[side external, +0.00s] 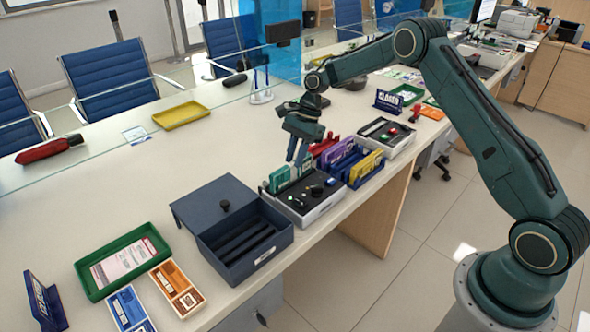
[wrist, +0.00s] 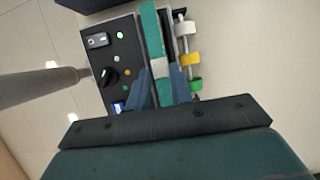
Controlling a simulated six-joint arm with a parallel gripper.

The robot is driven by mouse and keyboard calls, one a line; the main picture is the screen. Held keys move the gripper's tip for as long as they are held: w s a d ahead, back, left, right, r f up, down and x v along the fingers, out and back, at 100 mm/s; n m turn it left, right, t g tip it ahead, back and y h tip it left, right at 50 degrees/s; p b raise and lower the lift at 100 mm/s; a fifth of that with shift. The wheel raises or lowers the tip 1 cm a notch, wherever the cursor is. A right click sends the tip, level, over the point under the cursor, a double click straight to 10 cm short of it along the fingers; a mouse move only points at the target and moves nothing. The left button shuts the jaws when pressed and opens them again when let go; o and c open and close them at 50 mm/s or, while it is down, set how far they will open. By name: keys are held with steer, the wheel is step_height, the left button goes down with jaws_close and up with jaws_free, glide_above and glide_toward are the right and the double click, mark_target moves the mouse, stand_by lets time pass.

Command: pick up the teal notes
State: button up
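The teal notes (side external: 279,180) stand on edge as a banded bundle at the back of a black-topped unit with knobs (side external: 318,205) on the counter, in the side external view. In the wrist view the teal notes (wrist: 152,25) run as a long strip with a pale band around the middle.
A navy rack (side external: 372,172) with purple and yellow bundles stands right of the unit. A navy box (side external: 245,258) with a raised lid is to its left. A green tray (side external: 97,287) holds paper. Clear counter lies behind, near a yellow tray (side external: 181,124).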

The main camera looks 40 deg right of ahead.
mark_target(293, 163)
steer(key=shift+x, duration=2.1)
jaws_close()
